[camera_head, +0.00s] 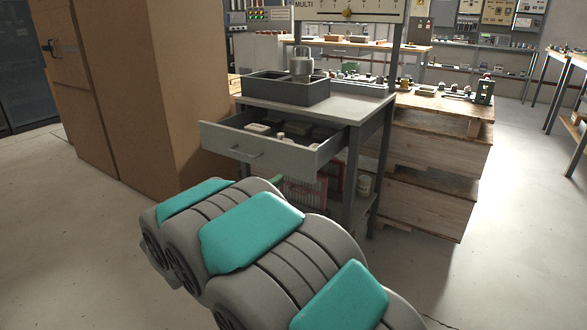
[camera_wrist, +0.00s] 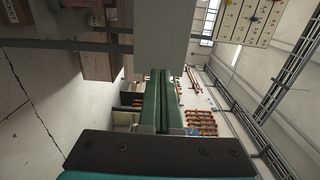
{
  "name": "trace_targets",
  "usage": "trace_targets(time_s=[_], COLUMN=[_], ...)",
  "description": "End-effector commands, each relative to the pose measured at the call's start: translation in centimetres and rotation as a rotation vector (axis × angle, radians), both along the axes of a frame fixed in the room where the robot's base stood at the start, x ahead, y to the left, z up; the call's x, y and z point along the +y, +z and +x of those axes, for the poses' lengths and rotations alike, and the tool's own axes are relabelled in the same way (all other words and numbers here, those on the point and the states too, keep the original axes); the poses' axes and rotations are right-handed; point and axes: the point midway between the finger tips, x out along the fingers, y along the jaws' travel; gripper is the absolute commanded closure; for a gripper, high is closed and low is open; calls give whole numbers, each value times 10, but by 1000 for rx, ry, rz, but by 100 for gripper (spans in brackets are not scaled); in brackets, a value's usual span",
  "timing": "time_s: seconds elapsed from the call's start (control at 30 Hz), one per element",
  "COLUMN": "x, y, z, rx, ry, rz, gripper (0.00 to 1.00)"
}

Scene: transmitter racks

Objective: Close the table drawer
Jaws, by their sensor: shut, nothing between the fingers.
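The table (camera_head: 345,106) stands in the middle of the head view. Its drawer (camera_head: 292,160) is pulled out toward the front left, with a bar handle (camera_head: 245,151) on its light grey front. Several small items lie inside the drawer.
A dark tray (camera_head: 265,89) with a grey metal can (camera_head: 300,62) stands on the tabletop. Wooden crates (camera_head: 435,170) stand to the table's right. The floor (camera_head: 510,230) at the right is clear.

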Motion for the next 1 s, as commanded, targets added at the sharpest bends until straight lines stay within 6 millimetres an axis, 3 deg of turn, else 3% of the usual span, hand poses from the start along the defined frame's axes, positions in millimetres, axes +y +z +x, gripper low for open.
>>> trace_targets(time_s=[0.5,1.0], x=[-46,-52], y=[0,-1], z=[58,66], rx=[2,2], ry=[-1,1], rz=[-1,1], gripper=[100,100])
